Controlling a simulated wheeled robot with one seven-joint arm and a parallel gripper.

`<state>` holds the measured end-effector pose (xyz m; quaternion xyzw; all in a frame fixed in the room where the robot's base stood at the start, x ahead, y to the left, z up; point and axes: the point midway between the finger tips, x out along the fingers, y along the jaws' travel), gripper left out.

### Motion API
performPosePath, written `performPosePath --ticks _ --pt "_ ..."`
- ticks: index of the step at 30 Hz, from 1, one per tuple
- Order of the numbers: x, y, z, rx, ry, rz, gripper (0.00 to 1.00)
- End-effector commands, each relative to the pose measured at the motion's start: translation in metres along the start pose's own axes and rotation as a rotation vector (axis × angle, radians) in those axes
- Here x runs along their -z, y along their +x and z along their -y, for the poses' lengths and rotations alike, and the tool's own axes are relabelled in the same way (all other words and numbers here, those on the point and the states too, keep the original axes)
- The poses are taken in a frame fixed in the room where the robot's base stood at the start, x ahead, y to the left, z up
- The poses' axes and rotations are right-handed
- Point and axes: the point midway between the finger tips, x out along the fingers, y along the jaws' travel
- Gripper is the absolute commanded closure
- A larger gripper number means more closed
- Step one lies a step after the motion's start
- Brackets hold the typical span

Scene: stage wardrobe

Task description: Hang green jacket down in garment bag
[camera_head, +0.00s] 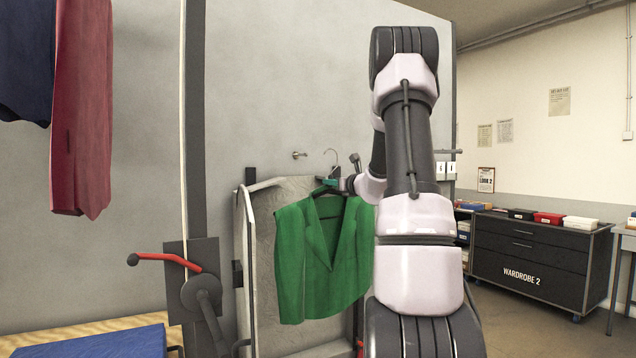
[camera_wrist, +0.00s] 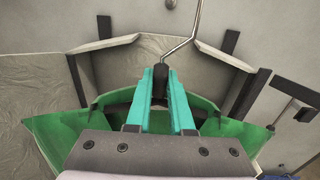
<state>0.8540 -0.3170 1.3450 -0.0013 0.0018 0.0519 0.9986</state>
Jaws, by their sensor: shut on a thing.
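The green jacket (camera_head: 300,262) hangs on a dark hanger in front of the open garment bag (camera_head: 264,228), a pale, creased bag on a frame against the grey wall. My gripper (camera_head: 333,184) is shut on the hanger at its neck, above the jacket's collar. In the wrist view the teal fingers (camera_wrist: 160,88) close on the dark hanger neck, and the metal hook (camera_wrist: 190,38) rises above them. The jacket's green shoulders (camera_wrist: 58,128) spread below the fingers on both sides. My arm covers part of the bag's right side in the head view.
A maroon garment (camera_head: 82,110) and a navy garment (camera_head: 25,60) hang at the upper left. A red-handled crank (camera_head: 165,260) stands left of the bag. A wall peg (camera_head: 299,155) sits above the bag. A dark cabinet (camera_head: 530,262) is far right.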

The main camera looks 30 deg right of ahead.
Motion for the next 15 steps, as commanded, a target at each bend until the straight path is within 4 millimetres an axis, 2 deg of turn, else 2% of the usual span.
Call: performPosePath --ticks 5,15 --pt "-0.004 0.004 0.004 0.004 0.0 0.001 1.0" --pt "-0.004 0.03 0.005 0.004 0.0 0.002 1.0"
